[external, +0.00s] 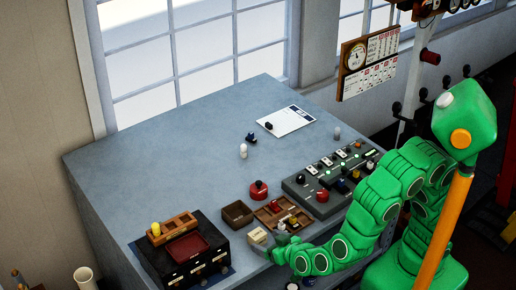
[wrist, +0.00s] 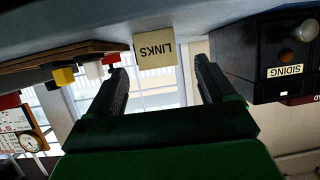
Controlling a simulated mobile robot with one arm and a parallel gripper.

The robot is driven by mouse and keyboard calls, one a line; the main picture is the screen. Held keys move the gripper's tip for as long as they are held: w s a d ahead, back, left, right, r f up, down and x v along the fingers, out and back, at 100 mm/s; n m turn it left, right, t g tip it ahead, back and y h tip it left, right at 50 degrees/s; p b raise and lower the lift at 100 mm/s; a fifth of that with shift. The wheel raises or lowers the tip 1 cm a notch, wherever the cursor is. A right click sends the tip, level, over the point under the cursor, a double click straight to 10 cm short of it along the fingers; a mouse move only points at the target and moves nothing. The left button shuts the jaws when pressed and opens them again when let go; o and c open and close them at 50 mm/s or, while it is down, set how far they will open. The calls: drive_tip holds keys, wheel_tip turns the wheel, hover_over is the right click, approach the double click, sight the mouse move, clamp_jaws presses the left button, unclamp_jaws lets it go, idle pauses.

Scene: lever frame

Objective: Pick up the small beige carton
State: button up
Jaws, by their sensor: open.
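The small beige carton (external: 257,236) sits on the grey bench near its front edge, between the black drawer box and the wooden tray. In the external view my gripper (external: 280,239) is close beside the carton on the right, partly hidden by my green arm.
A black drawer box (external: 185,262) marked SIDING (wrist: 285,71) stands left of the carton. A wooden tray (external: 283,214) with small coloured pieces lies to its right, near an empty brown tray (external: 237,214) and a red knob (external: 259,190). A lever panel (external: 330,180) stands farther right.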

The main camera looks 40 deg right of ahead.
sight(254, 233)
drive_tip(key=shift+x, duration=1.4)
drive_tip(key=shift+w+d+f, duration=0.1)
drive_tip(key=shift+w+f, duration=0.05)
drive_tip(key=shift+w, duration=0.75)
drive_tip(key=shift+w+f, duration=0.1)
drive_tip(key=shift+w, duration=0.8)
drive_tip(key=shift+w+f, duration=0.35)
drive_tip(key=shift+w, duration=0.3)
drive_tip(key=c, duration=1.1)
